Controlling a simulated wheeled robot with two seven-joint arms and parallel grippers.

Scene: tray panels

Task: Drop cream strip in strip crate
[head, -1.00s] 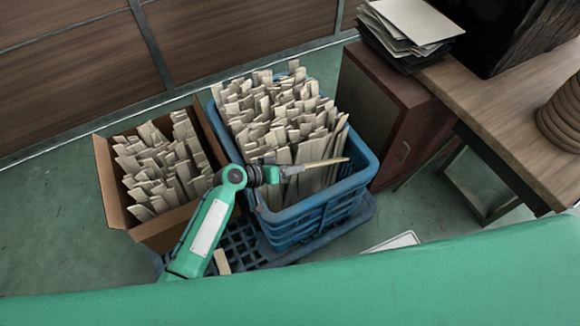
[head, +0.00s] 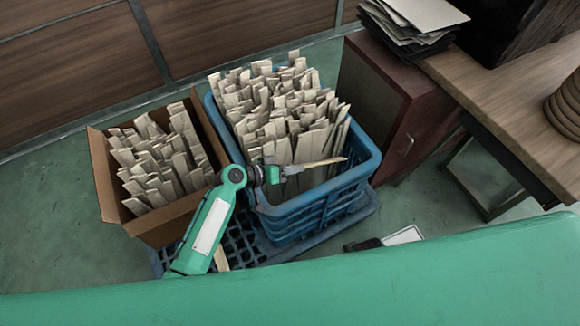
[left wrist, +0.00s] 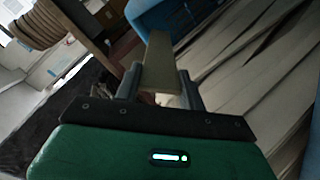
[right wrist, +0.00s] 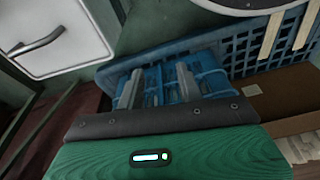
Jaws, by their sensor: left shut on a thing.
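My left gripper (head: 284,171) is shut on a cream strip (head: 322,163), which points right above the front right part of the blue strip crate (head: 366,168). The crate is packed with upright cream strips. In the left wrist view the held strip (left wrist: 161,62) sits between the two fingers (left wrist: 160,92), with the crate's blue wall (left wrist: 152,16) beyond it. Whether the strip touches those below is unclear. My right gripper (right wrist: 158,84) has its fingers apart with nothing between them. It faces blue plastic latticework.
A cardboard box (head: 108,180) full of similar strips stands left of the crate. A blue pallet (head: 240,247) lies beneath. A red-brown cabinet (head: 405,125) and wooden desk (head: 500,90) stand at the right. A white panel (head: 403,235) shows beside a dark shape at front.

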